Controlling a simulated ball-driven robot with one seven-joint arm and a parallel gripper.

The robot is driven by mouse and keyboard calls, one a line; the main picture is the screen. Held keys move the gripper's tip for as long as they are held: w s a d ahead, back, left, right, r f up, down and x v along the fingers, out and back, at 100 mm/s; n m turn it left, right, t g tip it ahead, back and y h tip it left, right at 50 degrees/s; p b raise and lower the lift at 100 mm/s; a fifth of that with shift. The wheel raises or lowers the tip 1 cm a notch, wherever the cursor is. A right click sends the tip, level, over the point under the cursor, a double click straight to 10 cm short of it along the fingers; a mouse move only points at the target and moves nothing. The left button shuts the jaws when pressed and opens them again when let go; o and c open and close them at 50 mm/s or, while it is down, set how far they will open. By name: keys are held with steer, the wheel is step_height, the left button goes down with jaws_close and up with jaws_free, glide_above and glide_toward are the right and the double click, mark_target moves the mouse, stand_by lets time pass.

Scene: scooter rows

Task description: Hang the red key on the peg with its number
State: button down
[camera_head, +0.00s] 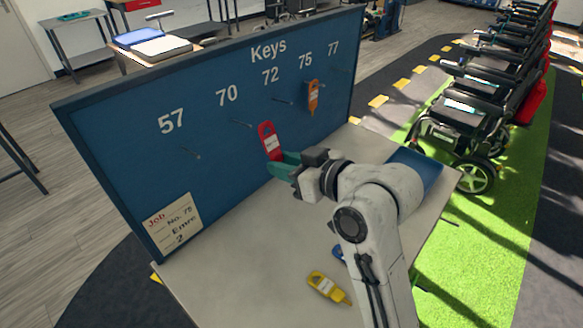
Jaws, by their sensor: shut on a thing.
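The red key (267,136) stands upright in front of the blue key board (130,180). My gripper (281,167), with teal fingertips, is shut on its lower end. A pale label shows on the key, but its number is too small to read. The key is in front of the board between the 70 peg (242,123) and the 72 peg (283,100), a little below them. I cannot tell its distance from the board. The 57 peg (190,153) and 77 peg (341,70) look empty. An orange key (313,97) hangs under number 75.
A yellow key (328,288) and a partly hidden blue key (338,254) lie on the grey table (235,270). A blue tray (428,172) is at the table's right, behind my arm. A job card (172,226) reading No. 75 is on the board's lower left. Scooters (470,140) stand at right.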

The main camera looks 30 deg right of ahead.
steer(key=b+x, duration=0.2)
steer(key=x, duration=0.5)
steer(key=shift+w+a+r, duration=0.2)
steer(key=shift+w+a, duration=0.05)
steer(key=shift+w, duration=0.1)
stand_by(0.7)
steer(key=shift+d, duration=0.1)
stand_by(0.3)
steer(key=c, duration=0.8)
jaws_free()
